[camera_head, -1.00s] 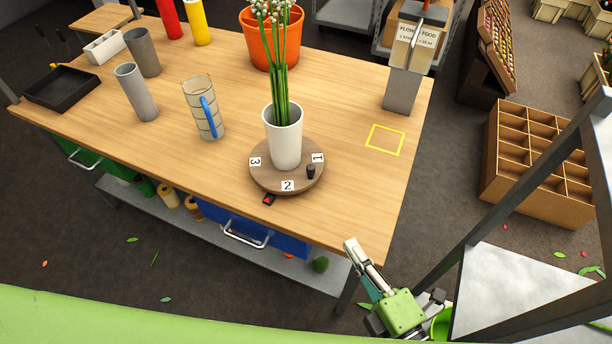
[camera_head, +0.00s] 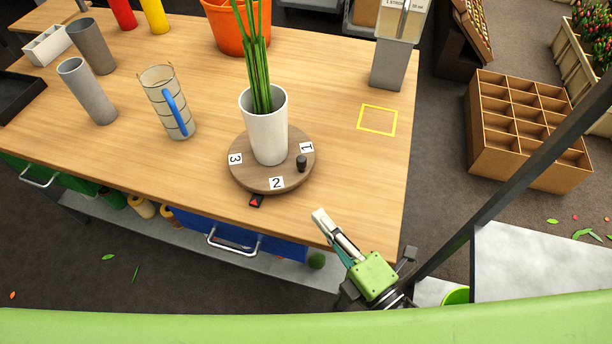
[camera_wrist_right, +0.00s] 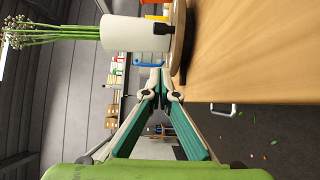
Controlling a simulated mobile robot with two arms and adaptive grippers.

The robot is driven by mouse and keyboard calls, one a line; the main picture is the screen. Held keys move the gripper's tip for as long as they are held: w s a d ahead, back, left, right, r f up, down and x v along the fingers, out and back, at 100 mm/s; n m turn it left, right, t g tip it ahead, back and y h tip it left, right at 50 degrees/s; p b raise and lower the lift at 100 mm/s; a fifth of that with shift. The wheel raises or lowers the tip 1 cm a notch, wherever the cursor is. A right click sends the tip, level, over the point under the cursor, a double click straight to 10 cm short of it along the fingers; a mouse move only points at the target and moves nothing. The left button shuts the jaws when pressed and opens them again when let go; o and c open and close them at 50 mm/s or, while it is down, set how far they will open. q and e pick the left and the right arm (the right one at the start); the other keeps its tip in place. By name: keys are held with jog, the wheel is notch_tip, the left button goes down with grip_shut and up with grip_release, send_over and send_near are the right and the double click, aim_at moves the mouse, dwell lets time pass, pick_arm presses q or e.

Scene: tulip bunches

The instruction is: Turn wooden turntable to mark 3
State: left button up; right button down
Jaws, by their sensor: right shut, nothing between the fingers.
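The round wooden turntable (camera_head: 245,179) sits near the front edge of the table. It carries number cards: 3 on its left, 2 at the front, 1 on its right. A red arrow marker (camera_head: 257,201) lies on the table just in front, closest to card 2. A dark peg (camera_head: 301,163) stands on the turntable beside card 1. A white vase (camera_head: 266,136) with green stems stands on it. My right gripper (camera_head: 319,214) is shut and empty, apart from the turntable, to its front right over the table's edge. In the right wrist view the turntable (camera_wrist_right: 179,45) appears sideways beyond the fingertips (camera_wrist_right: 159,82). My left gripper is not in view.
A measuring jug (camera_head: 168,103) with a blue handle stands left of the turntable. A grey flower-food dispenser (camera_head: 391,64) stands at the back right. The tabletop around the yellow square (camera_head: 377,120) is clear. A dark metal post (camera_head: 520,180) rises at right.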

aim_at(304, 167)
jog(key=p+x, duration=0.1)
jog(key=x, duration=0.6)
jog(key=shift+w+a+r+p, duration=0.1)
jog(key=shift+w+r+p, duration=0.15)
jog(key=shift+p, duration=0.15)
jog(key=w, duration=0.1)
jog(key=w+p, duration=0.1)
jog(key=w, duration=0.1)
jog(key=shift+d+f, duration=0.15)
jog(key=shift+d, duration=0.2)
jog(key=shift+w+d, duration=0.1)
jog(key=shift+w, duration=0.3)
jog(key=shift+w+d+n+g+y, duration=0.6)
jog(key=shift+d+n+g+y, duration=0.15)
jog(key=shift+y, duration=0.25)
jog(key=shift+w+d+p, duration=0.25)
jog(key=shift+w+p, duration=0.1)
jog(key=shift+w, duration=0.1)
